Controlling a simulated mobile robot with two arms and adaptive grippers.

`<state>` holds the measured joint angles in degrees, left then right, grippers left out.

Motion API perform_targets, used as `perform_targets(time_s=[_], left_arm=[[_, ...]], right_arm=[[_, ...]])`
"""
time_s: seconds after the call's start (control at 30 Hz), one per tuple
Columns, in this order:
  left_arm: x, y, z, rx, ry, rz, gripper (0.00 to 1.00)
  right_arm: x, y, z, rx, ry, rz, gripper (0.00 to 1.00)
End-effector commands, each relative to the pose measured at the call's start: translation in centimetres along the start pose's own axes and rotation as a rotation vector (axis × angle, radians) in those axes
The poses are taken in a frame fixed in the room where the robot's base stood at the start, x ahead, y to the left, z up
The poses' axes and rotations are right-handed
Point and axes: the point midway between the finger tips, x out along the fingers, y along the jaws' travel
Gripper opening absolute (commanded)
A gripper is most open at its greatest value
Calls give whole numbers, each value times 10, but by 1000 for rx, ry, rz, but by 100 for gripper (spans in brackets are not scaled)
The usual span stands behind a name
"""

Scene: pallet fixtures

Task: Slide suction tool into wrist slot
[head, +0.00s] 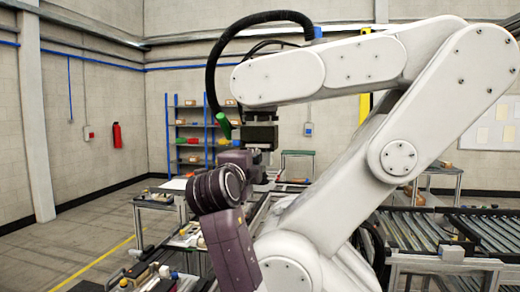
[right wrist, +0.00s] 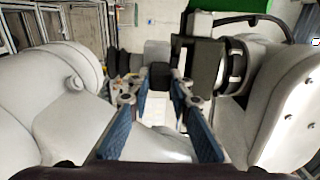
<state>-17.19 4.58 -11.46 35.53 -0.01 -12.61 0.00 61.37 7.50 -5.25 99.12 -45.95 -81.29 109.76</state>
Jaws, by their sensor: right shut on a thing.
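A large white robot arm (head: 340,65) bends across the head view. A black wrist unit (head: 260,134) hangs from its end; a black wrist part also shows at the upper right of the right wrist view (right wrist: 205,65). My right gripper (head: 268,178) is just below that unit in the head view, partly hidden by my own dark forearm. In the right wrist view its blue-padded fingers (right wrist: 160,88) are shut on a small dark block, apparently the suction tool (right wrist: 160,73). Whether the tool touches the wrist slot cannot be told. My left gripper is out of view.
The white arm's thick links stand close on both sides of my right gripper. A roller conveyor (head: 425,232) runs at the right. A bench with loose parts (head: 150,281) is at the lower left. Open floor (head: 85,235) lies at the left; a shelf (head: 190,130) stands behind.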

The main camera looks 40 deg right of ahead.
Motion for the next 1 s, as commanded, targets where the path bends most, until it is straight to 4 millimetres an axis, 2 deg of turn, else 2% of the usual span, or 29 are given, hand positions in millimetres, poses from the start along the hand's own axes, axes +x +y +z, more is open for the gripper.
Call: perform_targets(time_s=[0.23,0.27,0.43,0.77,0.87,1.0], left_arm=[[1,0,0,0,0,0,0],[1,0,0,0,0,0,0],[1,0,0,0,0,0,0],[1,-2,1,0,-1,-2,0],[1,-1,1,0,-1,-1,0],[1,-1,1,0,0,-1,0]], right_arm=[[0,-1,0,0,0,-4,0],[0,-1,0,0,0,-3,22],[0,-1,0,0,0,-2,39],[-3,2,1,-1,-1,2,39],[-15,1,2,1,-4,1,39],[-43,1,2,3,-5,0,39]])
